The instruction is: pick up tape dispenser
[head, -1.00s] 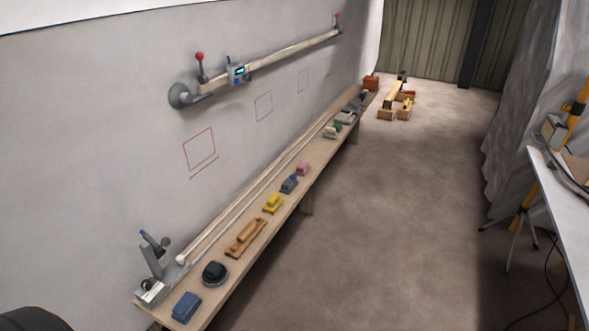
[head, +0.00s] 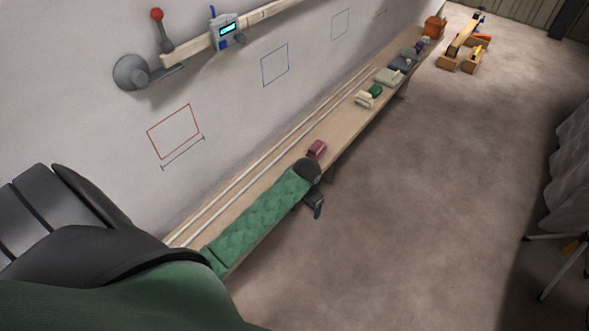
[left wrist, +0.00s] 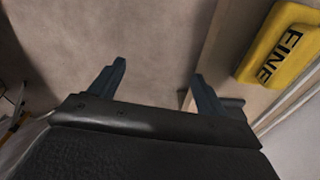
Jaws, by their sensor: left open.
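A small cream item with a green part (head: 368,97) sits on the wall bench (head: 345,125) in the head view. It looks most like the tape dispenser, but it is too small to be sure. My left gripper (head: 316,204) is at the bench's front edge, nearer than that item and apart from it. In the left wrist view the left gripper's two fingers (left wrist: 158,78) are spread, with bare floor and the bench edge between and beyond them. The gripper is open and empty. My right gripper does not show.
A pink block (head: 317,148) lies just past my left gripper. A yellow block marked FINE (left wrist: 282,45) lies on the bench beside the fingers. Grey items (head: 388,77) stand farther along. A gauge rail (head: 265,14) is on the wall.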

